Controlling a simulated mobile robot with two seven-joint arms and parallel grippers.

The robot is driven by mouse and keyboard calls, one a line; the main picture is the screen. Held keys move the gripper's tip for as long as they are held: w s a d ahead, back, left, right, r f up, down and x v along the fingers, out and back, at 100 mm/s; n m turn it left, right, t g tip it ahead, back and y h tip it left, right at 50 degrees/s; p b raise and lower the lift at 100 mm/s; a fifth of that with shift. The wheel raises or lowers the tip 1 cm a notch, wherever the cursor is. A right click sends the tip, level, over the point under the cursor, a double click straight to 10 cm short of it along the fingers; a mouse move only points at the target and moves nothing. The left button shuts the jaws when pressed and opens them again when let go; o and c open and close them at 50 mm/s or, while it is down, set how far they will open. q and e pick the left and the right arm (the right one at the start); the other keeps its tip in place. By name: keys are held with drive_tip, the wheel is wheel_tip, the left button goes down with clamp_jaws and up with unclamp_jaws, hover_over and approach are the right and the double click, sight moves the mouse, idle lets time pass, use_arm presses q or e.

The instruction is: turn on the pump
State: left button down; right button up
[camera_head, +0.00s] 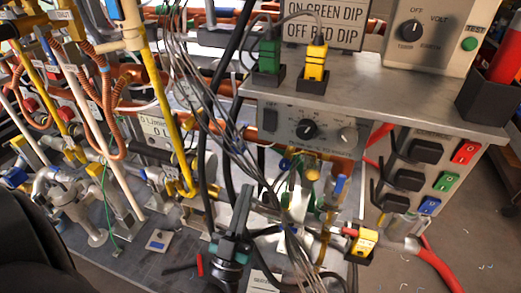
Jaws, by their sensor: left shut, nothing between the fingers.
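No part that I see is clearly labelled as the pump. A grey control panel (275,122) with a black rotary knob (308,129) is under the metal shelf. To its right, a switch box (413,200) has black levers beside red (466,152), green (445,181) and blue (429,206) rocker switches. A sign (318,22) reads "ON GREEN DIP, OFF RED DIP". My left gripper (243,192), black with teal parts, points up at the bottom centre, below the control panel. Its fingers are shut and empty. My right gripper is not in view.
Dense copper, yellow and white pipes (182,150) fill the left. Grey and black cables (240,150) hang just above my left gripper. The metal shelf (400,108) bears green and yellow plugs (314,62) and a tester box (440,35). Bare floor shows at the far right.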

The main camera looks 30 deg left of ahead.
sight(269, 128)
use_arm(q)
drive_tip(key=shift+w+a+f+b+x, duration=0.1)
drive_tip(key=shift+w+f+b+x, duration=0.3)
drive_tip(key=shift+x, duration=1.7)
drive_tip(key=shift+w+a+f+b+x, duration=0.15)
drive_tip(key=shift+f+b+x, duration=0.35)
drive_tip(key=shift+x, duration=1.65)
drive_tip(key=shift+w+f+b+x, duration=0.35)
drive_tip(key=shift+b+x, duration=0.2)
drive_tip(key=shift+x, duration=1.55)
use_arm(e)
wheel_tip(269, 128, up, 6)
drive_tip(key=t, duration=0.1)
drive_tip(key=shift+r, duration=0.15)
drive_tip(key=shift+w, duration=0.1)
use_arm(q)
drive_tip(key=shift+w, duration=0.35)
drive_tip(key=shift+s+f, duration=0.1)
